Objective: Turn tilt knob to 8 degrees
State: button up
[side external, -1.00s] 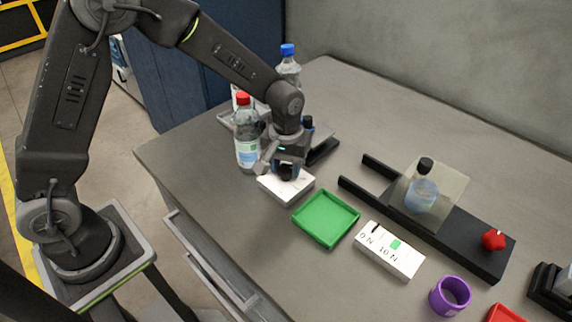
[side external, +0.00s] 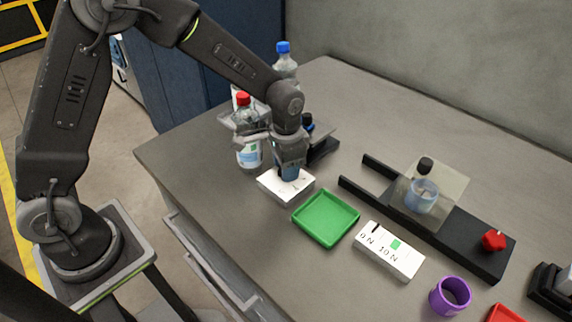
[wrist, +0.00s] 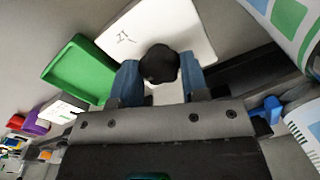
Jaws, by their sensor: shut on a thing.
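The black round knob (wrist: 160,63) stands on a white box (wrist: 190,28) with small dark markings on its top. My gripper (wrist: 160,75) has its two blue fingers on either side of the knob and is shut on it. In the side view my gripper (side external: 291,174) points straight down onto the white box (side external: 272,188). There the fingers hide the knob. I cannot read the tilt angle from the markings.
A green tray (side external: 325,218) sits right beside the white box. Bottles, including a red-capped one (side external: 249,150), stand close behind my gripper. A white force gauge block (side external: 390,250), a purple cup (side external: 436,303) and a black rail with a red knob (side external: 494,240) lie to the right.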

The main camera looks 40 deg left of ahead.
jog(key=shift+m, duration=0.9)
jog(key=o, duration=0.9)
jog(key=shift+r, duration=0.1)
jog(key=shift+r, duration=6.8)
